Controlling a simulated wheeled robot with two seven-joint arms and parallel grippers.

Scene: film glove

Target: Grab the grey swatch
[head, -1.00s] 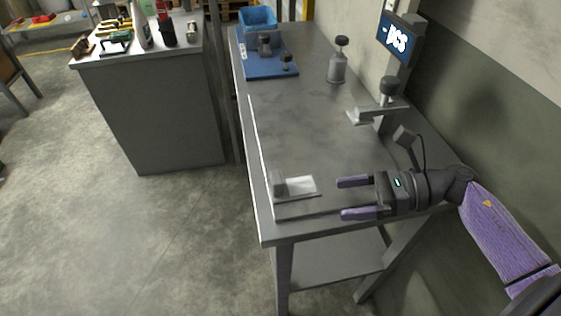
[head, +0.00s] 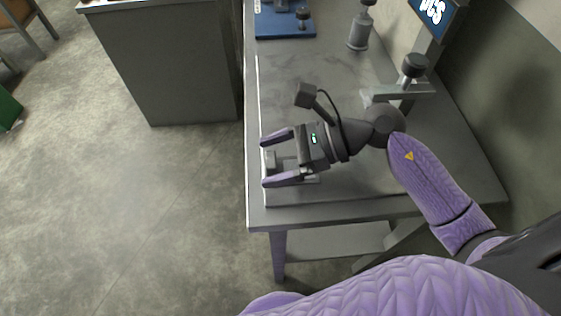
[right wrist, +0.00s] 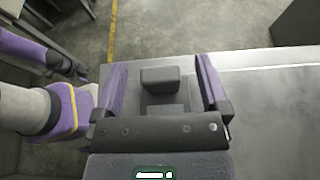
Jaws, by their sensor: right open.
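The grey swatch (right wrist: 164,110) looks like a flat light grey piece lying on the metal table, with a darker grey block (right wrist: 160,79) at its far end in the right wrist view. In the head view it is partly hidden by my gripper, and the block (head: 270,159) shows between the fingers. My right gripper (head: 265,161) is open and empty, its two purple fingers on either side of the block, with gaps on both sides in the right wrist view (right wrist: 161,66). Contact with the table is hard to judge.
The grey metal table (head: 300,80) has its left edge just beyond the fingertips. The middle of the table is clear.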

